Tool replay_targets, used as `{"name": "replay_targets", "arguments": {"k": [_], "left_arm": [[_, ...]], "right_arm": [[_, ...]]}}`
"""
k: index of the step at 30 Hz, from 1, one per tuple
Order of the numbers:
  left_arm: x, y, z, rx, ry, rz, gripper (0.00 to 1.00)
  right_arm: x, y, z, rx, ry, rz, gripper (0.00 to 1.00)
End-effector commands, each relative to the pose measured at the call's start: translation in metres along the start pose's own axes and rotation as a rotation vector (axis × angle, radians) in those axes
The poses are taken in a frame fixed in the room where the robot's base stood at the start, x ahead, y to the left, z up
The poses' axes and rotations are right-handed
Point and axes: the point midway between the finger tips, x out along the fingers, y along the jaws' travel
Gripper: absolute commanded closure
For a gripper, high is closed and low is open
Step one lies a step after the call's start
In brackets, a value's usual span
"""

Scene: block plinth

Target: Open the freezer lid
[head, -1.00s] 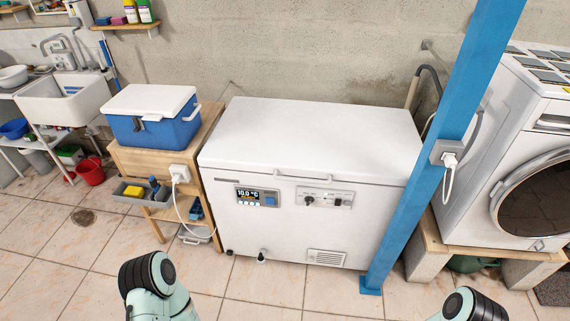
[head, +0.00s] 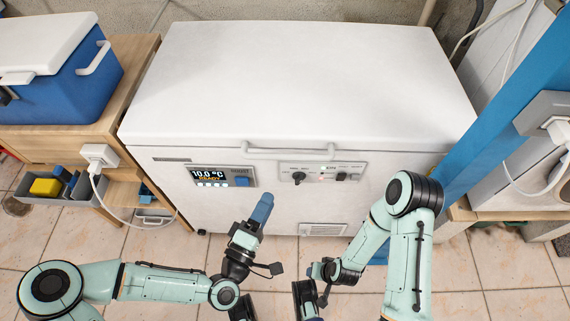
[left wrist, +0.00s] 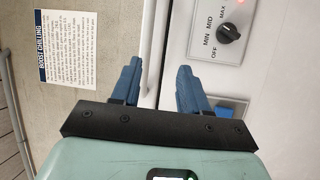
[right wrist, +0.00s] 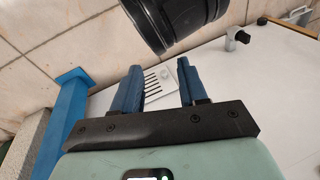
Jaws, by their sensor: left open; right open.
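The white chest freezer (head: 270,215) stands in front of me with its flat lid (head: 300,75) down. A white bar handle (head: 290,149) runs along the lid's front edge, above the display and control panel. My left gripper (head: 262,207) is open in front of the freezer, below the handle in the head view. In the left wrist view its blue fingers (left wrist: 158,82) are apart, with the handle bar (left wrist: 149,50) showing between and beyond them; contact cannot be told. My right gripper is open and empty in the right wrist view (right wrist: 155,88), low near the freezer front and its vent (right wrist: 160,80).
A blue post (head: 500,125) stands at the freezer's right. A wooden stand (head: 140,75) with a blue cooler (head: 70,85) is at its left, with a plug and cord (head: 100,157). The lid top is clear.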

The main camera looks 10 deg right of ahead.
Motion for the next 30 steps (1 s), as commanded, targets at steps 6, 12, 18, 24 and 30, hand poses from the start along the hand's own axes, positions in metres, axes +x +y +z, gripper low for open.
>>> {"name": "replay_targets", "arguments": {"k": [6,12,18,24,30], "left_arm": [[0.015,0.015,-0.003,-0.017,0.017,0.067,0.56],[0.054,0.017,-0.004,-0.016,0.018,0.066,0.56],[0.096,0.019,-0.004,-0.016,0.017,0.063,0.56],[0.124,0.020,-0.005,-0.016,0.017,0.061,0.56],[0.135,0.021,-0.005,-0.016,0.017,0.059,0.56]], "right_arm": [[0.007,0.002,-0.006,0.001,0.019,0.000,0.57],[0.012,0.003,-0.012,0.003,0.037,0.002,0.57],[0.018,0.006,-0.021,0.005,0.062,0.004,0.57],[0.023,0.010,-0.020,0.009,0.058,0.010,0.57],[0.025,0.012,-0.016,0.011,0.046,0.015,0.57]]}}
